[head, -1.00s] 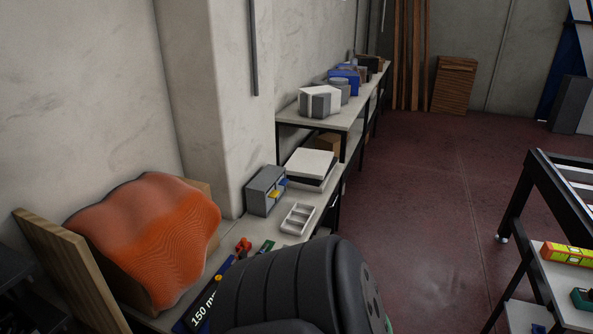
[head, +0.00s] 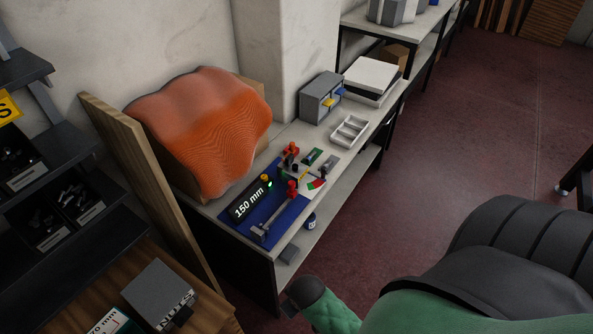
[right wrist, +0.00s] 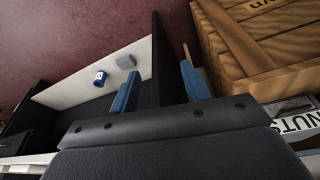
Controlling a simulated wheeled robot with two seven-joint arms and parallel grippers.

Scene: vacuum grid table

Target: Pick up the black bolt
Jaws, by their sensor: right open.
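Dark bins with small black pieces that look like bolts stand on a black rack at the left of the head view, one bin (head: 80,203) on the lower level and another bin (head: 20,170) above it. I cannot single out one black bolt. My right gripper (right wrist: 160,88) shows in the right wrist view with its two blue fingers apart and nothing between them. In the head view my green and black arm parts fill the lower right, and no fingers show. My left gripper is not in view.
A grey box marked NUTS (head: 160,290) sits on a wooden surface at the lower left. A wooden board (head: 150,180) stands beside the rack. The bench holds a blue mat (head: 290,213) with a 150 mm display. A wooden crate (right wrist: 265,35) is close right of my right gripper.

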